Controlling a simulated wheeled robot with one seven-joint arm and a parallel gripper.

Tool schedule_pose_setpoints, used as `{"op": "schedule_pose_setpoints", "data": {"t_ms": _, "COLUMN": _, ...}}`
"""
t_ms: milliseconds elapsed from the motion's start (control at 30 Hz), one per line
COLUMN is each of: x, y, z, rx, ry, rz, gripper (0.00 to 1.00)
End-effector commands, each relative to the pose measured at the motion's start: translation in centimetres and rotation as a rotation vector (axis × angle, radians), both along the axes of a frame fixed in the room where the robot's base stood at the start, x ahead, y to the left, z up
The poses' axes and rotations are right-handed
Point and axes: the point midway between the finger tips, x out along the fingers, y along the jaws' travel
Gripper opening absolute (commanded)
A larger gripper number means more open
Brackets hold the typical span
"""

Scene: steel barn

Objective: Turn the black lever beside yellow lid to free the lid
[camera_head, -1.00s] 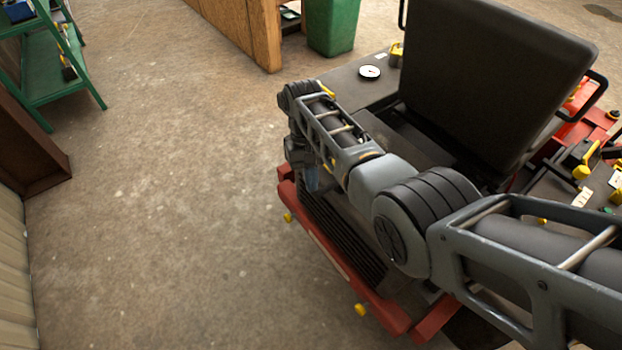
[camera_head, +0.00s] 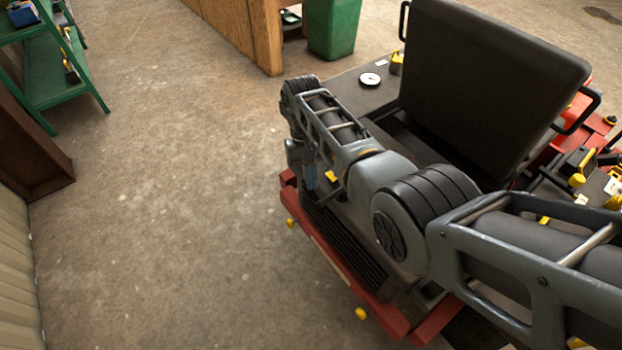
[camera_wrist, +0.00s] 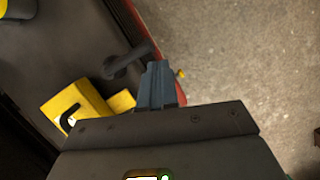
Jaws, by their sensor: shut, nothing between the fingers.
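The yellow lid (camera_wrist: 75,104) shows in the lower left of the wrist view, partly covered by my gripper's body. The black lever (camera_wrist: 122,64) lies just beyond it on the dark deck, its arm slanting up to the right. My gripper (camera_wrist: 154,66) is shut and empty, with its blue-grey fingertips just right of the lever. I cannot tell whether they touch. In the head view my gripper (camera_head: 311,176) points down over the machine's near left corner. A small yellow patch (camera_head: 331,176) shows beside it; my arm hides the lever there.
The red-framed machine (camera_head: 345,262) carries a raised black panel (camera_head: 490,90) to the right of my arm. A round white gauge (camera_head: 370,79) is on its deck. A green bin (camera_head: 332,28) and green shelf (camera_head: 60,80) stand farther off. The concrete floor at left is clear.

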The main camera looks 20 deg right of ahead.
Motion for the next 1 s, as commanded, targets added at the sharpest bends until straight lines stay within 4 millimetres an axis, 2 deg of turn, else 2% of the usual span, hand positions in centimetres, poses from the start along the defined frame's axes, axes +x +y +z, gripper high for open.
{"op": "schedule_pose_setpoints", "data": {"t_ms": 33, "x": 0.1, "y": 0.0, "z": 1.5, "rx": 0.0, "ry": -0.001, "rz": 0.0, "gripper": 0.0}}
{"op": "schedule_pose_setpoints", "data": {"t_ms": 100, "x": 0.5, "y": 0.0, "z": 2.8, "rx": 0.001, "ry": -0.004, "rz": -0.001, "gripper": 0.0}}
{"op": "schedule_pose_setpoints", "data": {"t_ms": 333, "x": 1.7, "y": 0.0, "z": 5.3, "rx": 0.001, "ry": -0.003, "rz": -0.001, "gripper": 0.0}}
{"op": "schedule_pose_setpoints", "data": {"t_ms": 1000, "x": 1.8, "y": 0.0, "z": 5.6, "rx": 0.0, "ry": -0.002, "rz": -0.001, "gripper": 0.0}}
